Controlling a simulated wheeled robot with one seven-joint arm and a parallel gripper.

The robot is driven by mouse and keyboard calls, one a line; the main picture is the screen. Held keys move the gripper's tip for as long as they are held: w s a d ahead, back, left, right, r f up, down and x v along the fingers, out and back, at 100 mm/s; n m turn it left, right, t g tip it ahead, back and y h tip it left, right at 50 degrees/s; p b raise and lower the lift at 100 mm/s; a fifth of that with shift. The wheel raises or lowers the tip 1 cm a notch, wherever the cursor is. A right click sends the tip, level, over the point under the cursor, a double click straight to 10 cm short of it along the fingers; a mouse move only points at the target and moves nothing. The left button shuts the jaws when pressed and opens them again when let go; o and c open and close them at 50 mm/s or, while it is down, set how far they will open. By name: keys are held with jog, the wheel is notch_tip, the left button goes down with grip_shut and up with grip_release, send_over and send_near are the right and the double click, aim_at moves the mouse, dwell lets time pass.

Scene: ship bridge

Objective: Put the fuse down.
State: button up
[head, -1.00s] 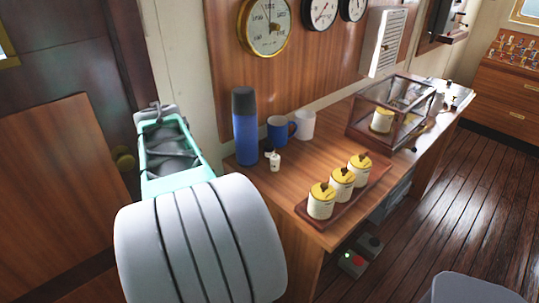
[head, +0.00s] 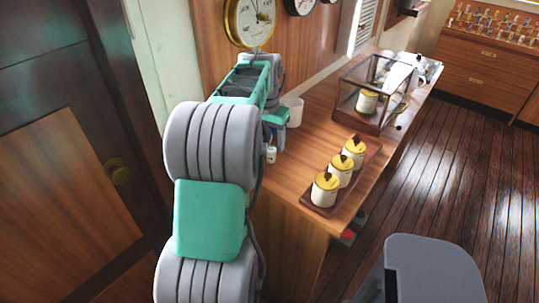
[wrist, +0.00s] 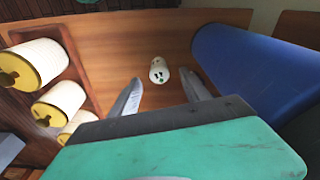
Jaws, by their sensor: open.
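The fuse, a small white piece (head: 271,155) with dark slots on its face, stands on the wooden desk top (head: 295,178) near its near-left end. In the wrist view the fuse (wrist: 158,70) lies just beyond and between my fingertips. My gripper (wrist: 160,77) is open, with a finger to each side of the fuse and visible gaps between. In the head view my arm hides the fingers. I cannot tell how high the fingertips are above the desk.
Several yellow-topped white jars, three on a wooden tray (head: 320,209), stand at the right. A glass case (head: 345,100) is farther back. A blue bottle (wrist: 255,70) is close to my right finger. A white mug (head: 293,110) stands beyond.

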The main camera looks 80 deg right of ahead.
aim_at(271, 149)
jog(key=f, duration=0.4)
jog(key=shift+s+d, duration=0.15)
jog(key=shift+d, duration=0.15)
jog(key=shift+c, duration=0.4)
grip_shut()
